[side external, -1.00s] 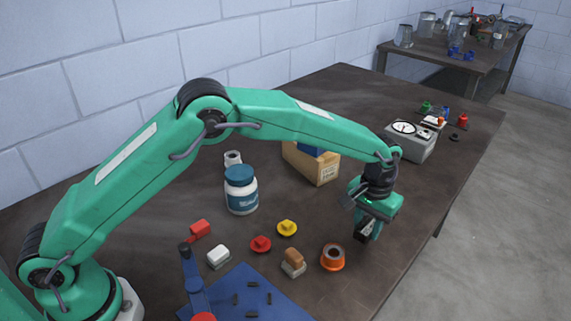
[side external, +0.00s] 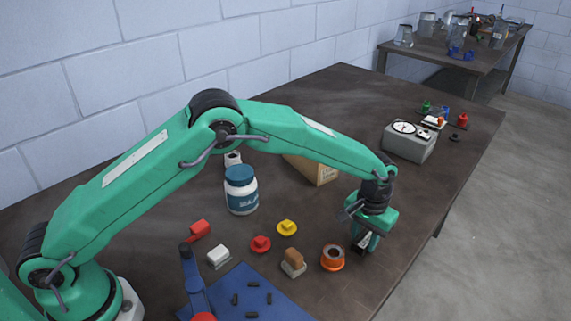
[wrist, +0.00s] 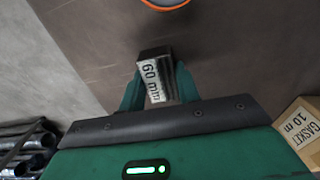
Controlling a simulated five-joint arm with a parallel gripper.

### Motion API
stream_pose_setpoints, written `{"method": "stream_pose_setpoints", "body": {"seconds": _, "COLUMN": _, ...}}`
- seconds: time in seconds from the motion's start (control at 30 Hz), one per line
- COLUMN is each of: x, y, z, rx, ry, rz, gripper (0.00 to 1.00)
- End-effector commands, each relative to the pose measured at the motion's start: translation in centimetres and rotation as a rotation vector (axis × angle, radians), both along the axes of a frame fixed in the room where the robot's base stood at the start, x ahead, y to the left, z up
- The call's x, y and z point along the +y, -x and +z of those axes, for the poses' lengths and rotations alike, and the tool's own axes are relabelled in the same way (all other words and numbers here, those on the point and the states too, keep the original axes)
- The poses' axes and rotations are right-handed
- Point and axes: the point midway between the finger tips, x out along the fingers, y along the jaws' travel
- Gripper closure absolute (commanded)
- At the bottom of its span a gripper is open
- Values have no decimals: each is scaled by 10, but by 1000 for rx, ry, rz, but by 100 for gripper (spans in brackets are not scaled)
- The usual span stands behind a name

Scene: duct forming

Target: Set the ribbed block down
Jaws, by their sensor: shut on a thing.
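My gripper (side external: 364,238) is low over the right part of the brown table, just right of the orange ring-shaped piece. In the wrist view, its two green fingers are shut on the sides of the ribbed block (wrist: 156,78), a small dark block whose pale face reads "60 mm". In the side view the block is mostly hidden by the gripper; only a dark bit shows beneath it. I cannot tell whether the block touches the table.
The orange ring-shaped piece (side external: 332,257) stands close on the left. A brown-topped block (side external: 293,262), yellow piece (side external: 287,228) and red piece (side external: 260,243) lie further left. A cardboard box (side external: 318,172) and grey scale (side external: 409,141) stand behind. Bare table lies around the gripper.

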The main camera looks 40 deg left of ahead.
Motion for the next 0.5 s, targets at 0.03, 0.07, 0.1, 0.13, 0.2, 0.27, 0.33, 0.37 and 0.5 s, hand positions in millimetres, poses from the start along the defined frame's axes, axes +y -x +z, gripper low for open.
{"method": "stream_pose_setpoints", "body": {"seconds": 0.03, "x": 0, "y": 0, "z": 0, "rx": 0, "ry": 0, "rz": 0, "gripper": 62}}
{"method": "stream_pose_setpoints", "body": {"seconds": 0.07, "x": 0, "y": 0, "z": 0, "rx": 0, "ry": 0, "rz": 0, "gripper": 56}}
{"method": "stream_pose_setpoints", "body": {"seconds": 0.1, "x": 0, "y": 0, "z": 0, "rx": 0, "ry": 0, "rz": 0, "gripper": 48}}
{"method": "stream_pose_setpoints", "body": {"seconds": 0.13, "x": 0, "y": 0, "z": 0, "rx": 0, "ry": 0, "rz": 0, "gripper": 46}}
{"method": "stream_pose_setpoints", "body": {"seconds": 0.2, "x": 0, "y": 0, "z": 0, "rx": 0, "ry": 0, "rz": 0, "gripper": 46}}
{"method": "stream_pose_setpoints", "body": {"seconds": 0.27, "x": 0, "y": 0, "z": 0, "rx": 0, "ry": 0, "rz": 0, "gripper": 46}}
{"method": "stream_pose_setpoints", "body": {"seconds": 0.33, "x": 0, "y": 0, "z": 0, "rx": 0, "ry": 0, "rz": 0, "gripper": 46}}
{"method": "stream_pose_setpoints", "body": {"seconds": 0.37, "x": 0, "y": 0, "z": 0, "rx": 0, "ry": 0, "rz": 0, "gripper": 46}}
{"method": "stream_pose_setpoints", "body": {"seconds": 0.5, "x": 0, "y": 0, "z": 2, "rx": -1, "ry": 0, "rz": 0, "gripper": 46}}
